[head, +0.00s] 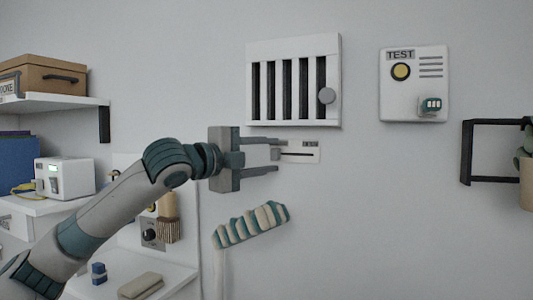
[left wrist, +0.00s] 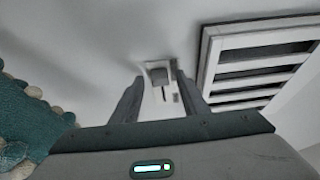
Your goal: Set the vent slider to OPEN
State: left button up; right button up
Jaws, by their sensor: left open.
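The white slider plate (head: 300,157) with a dark slot and small dark lettering is on the wall below the vent grille (head: 293,48). In the left wrist view a grey slider block (left wrist: 158,76) stands on the plate (left wrist: 149,106) at one end of its slot. In the head view I cannot make out the block; my upper finger overlaps the plate's left end. My left gripper (head: 280,155) is open, with its fingers pointing right and toward the wall. In the left wrist view the block shows between the two fingertips; I cannot tell contact. The lettering is too small to read.
A white TEST box (head: 413,105) hangs to the right. A striped teal-and-cream roll (head: 250,225) is below the gripper. A dark bracket (head: 466,152) is at far right. Shelves with boxes are left.

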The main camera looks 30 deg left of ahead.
pick_arm(q)
grip_shut()
jog(key=d, duration=0.2)
jog(key=d+p, duration=0.1)
jog(key=d, duration=0.2)
jog(key=w+d+p, duration=0.1)
jog(key=d, duration=0.2)
jog(key=shift+w+d, duration=0.1)
jog(key=shift+d, duration=0.1)
jog(key=shift+a+f, duration=0.1)
jog(key=shift+a, duration=0.05)
jog(key=shift+c, duration=1)
grip_release()
jog(key=shift+o, duration=1)
jog(key=shift+d, duration=0.25)
jog(key=shift+a, duration=0.15)
